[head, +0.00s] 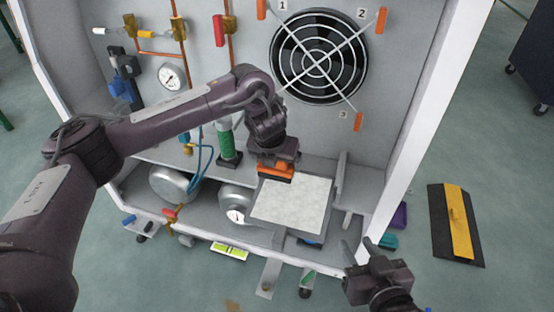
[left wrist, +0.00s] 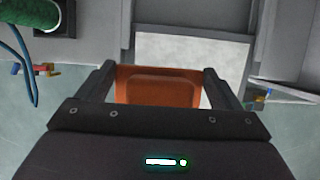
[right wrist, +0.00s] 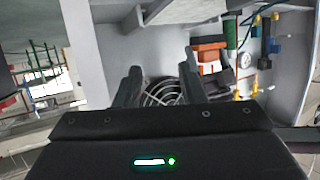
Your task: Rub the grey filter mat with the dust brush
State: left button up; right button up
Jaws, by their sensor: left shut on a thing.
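The grey filter mat (head: 292,203) is a pale square pad in the lower right of the cabinet, and its pale surface also shows in the left wrist view (left wrist: 190,55). My left gripper (head: 274,170) is at the mat's upper left edge, shut on the orange dust brush (head: 276,174). In the left wrist view the orange brush body (left wrist: 157,88) fills the gap between the fingers. Its bristles are hidden, and I cannot tell whether they touch the mat. My right gripper (head: 368,250) is open and empty in front of the cabinet's right wall.
A fan grille (head: 318,55) is on the back wall above the mat. A green cylinder (head: 228,142) stands left of the brush, near gauges and blue hoses. A grey upright plate (head: 340,180) is right of the mat. A black and yellow ramp (head: 457,225) lies on the floor.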

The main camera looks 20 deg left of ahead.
pick_arm(q)
jog(key=shift+r+p, duration=0.3)
jog(key=shift+r, duration=0.1)
jog(key=shift+r+p, duration=0.3)
jog(key=shift+r, duration=0.05)
jog(key=shift+r+p, duration=0.4)
jog(key=shift+r, duration=0.05)
jog(key=shift+r+p, duration=0.4)
jog(key=shift+r, duration=0.05)
pick_arm(e)
jog(key=s+d+f+g+h, duration=0.3)
jog(key=s+f+g, duration=0.4)
jog(key=s+f, duration=0.3)
jog(key=shift+s+d+f+g, duration=0.2)
jog(key=shift+f+g, duration=0.2)
jog(key=shift+f, duration=0.4)
pick_arm(q)
jog(key=shift+d, duration=0.1)
